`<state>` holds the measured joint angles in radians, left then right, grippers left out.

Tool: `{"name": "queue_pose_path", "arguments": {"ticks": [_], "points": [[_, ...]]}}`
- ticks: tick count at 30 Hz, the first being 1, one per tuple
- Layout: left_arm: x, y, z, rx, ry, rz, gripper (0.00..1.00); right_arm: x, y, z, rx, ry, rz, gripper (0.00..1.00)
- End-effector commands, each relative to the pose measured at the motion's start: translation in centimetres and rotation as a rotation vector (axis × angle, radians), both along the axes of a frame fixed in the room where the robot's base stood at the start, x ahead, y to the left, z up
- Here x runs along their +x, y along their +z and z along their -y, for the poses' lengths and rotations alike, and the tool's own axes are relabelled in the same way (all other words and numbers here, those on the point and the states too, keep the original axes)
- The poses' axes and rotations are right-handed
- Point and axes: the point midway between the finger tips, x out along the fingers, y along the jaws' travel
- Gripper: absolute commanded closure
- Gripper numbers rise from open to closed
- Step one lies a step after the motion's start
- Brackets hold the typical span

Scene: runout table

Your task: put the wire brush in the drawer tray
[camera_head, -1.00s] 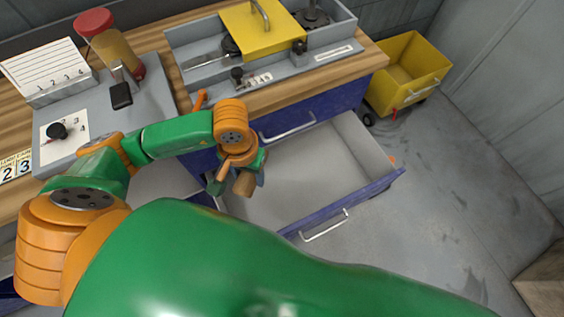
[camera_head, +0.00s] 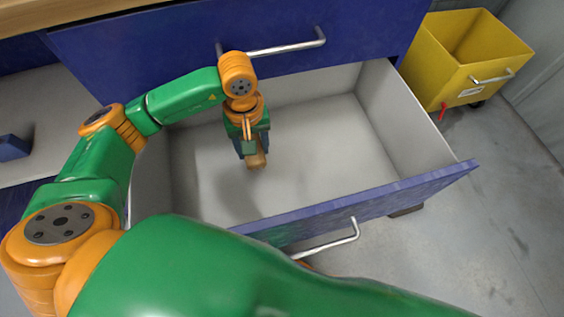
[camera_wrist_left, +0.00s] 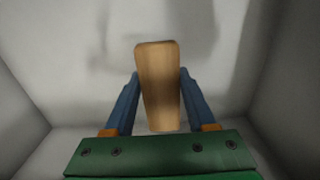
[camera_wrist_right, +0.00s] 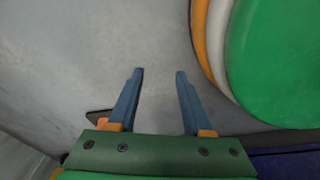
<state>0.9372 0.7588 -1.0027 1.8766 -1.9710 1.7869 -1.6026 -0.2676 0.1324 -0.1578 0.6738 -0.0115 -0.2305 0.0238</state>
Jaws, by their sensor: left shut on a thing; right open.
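My left gripper (camera_head: 251,150) is over the open, pale grey drawer tray (camera_head: 322,139) in the head view. It is shut on the wire brush (camera_head: 257,160), of which only a tan wooden part shows. In the left wrist view the brush (camera_wrist_left: 159,85) stands between the two blue fingers (camera_wrist_left: 158,95), with the tray's walls around it. Its bristles are hidden. I cannot tell if the brush touches the tray floor. My right gripper (camera_wrist_right: 160,75) is open and empty in the right wrist view, above a grey floor; it is hidden in the head view.
The drawer's blue front (camera_head: 370,205) has a metal handle (camera_head: 330,243). Another blue drawer front (camera_head: 180,45) closes the back above the tray. A yellow bin (camera_head: 465,55) stands on the floor at the right. The tray's right part looks empty.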

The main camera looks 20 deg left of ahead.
Motion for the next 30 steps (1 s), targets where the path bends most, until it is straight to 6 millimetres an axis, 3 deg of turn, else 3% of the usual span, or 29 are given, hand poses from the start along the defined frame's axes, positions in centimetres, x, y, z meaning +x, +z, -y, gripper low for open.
{"name": "queue_pose_path", "arguments": {"ticks": [2,6,12,16,26,27,30], "points": [[1.6,-1.4,2.3,-0.003,-0.003,-0.001,0.96,0.7,-0.3,-0.6,0.010,0.003,0.011,0.50],[3.2,-5.2,4.3,-0.002,-0.002,-0.002,0.96,1.7,-0.9,-1.5,0.020,0.004,0.010,0.50],[4.4,-7.2,5.6,-0.001,-0.001,-0.001,0.96,2.4,-1.0,-2.1,0.027,0.004,0.010,0.50],[4.3,-9.7,5.6,0.001,0.000,-0.003,0.96,3.0,-1.3,-2.6,0.034,0.004,0.012,0.50],[4.4,-10.3,5.5,0.001,-0.001,0.001,0.96,3.3,-1.2,-2.9,0.036,0.005,0.011,0.50],[4.4,-10.3,5.5,0.001,-0.001,0.001,0.39,3.4,-1.1,-3.0,0.038,0.004,0.012,0.50],[4.4,-10.2,5.5,0.001,-0.001,0.001,0.14,3.4,-1.1,-2.9,0.037,0.004,0.012,0.50]]}}
